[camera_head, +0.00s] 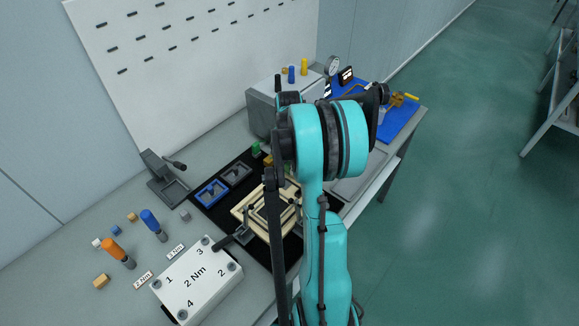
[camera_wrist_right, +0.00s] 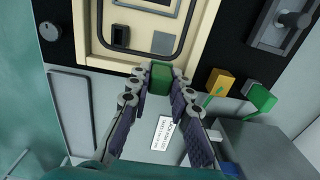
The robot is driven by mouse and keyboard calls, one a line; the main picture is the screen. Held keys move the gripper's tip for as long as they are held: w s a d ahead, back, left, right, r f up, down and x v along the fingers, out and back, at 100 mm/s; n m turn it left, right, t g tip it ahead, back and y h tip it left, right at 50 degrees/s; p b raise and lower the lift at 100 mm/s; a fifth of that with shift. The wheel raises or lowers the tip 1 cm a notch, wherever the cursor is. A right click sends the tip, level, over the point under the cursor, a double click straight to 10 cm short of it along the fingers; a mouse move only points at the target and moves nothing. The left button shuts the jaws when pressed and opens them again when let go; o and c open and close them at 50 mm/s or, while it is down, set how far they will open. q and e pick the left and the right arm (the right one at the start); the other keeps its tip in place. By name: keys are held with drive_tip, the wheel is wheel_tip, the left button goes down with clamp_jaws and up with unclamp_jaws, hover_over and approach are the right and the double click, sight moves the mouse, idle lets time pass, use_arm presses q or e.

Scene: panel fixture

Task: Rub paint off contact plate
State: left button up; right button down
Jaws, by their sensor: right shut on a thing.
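My right gripper (camera_wrist_right: 160,82) is shut on a green block (camera_wrist_right: 160,76) in the right wrist view. The fingers press on both sides of the block, at the near edge of a cream panel (camera_wrist_right: 112,58). A small grey-green square plate (camera_wrist_right: 163,43) lies on the panel just beyond the block; I cannot tell whether the block touches it or whether it bears paint. In the head view the cream panel (camera_head: 240,211) is partly hidden by my right arm, which also hides the fingertips. My left gripper is not in view.
A yellow block (camera_wrist_right: 219,82) and another green block (camera_wrist_right: 262,98) stand right of my gripper in the wrist view. A white torque box (camera_head: 197,283), an orange-handled tool (camera_head: 112,248) and a blue-handled tool (camera_head: 151,220) are on the bench. A blue mat (camera_head: 402,122) lies at the far end.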

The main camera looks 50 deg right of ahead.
drive_tip(key=shift+r+p, duration=0.75)
drive_tip(key=shift+r, duration=0.7)
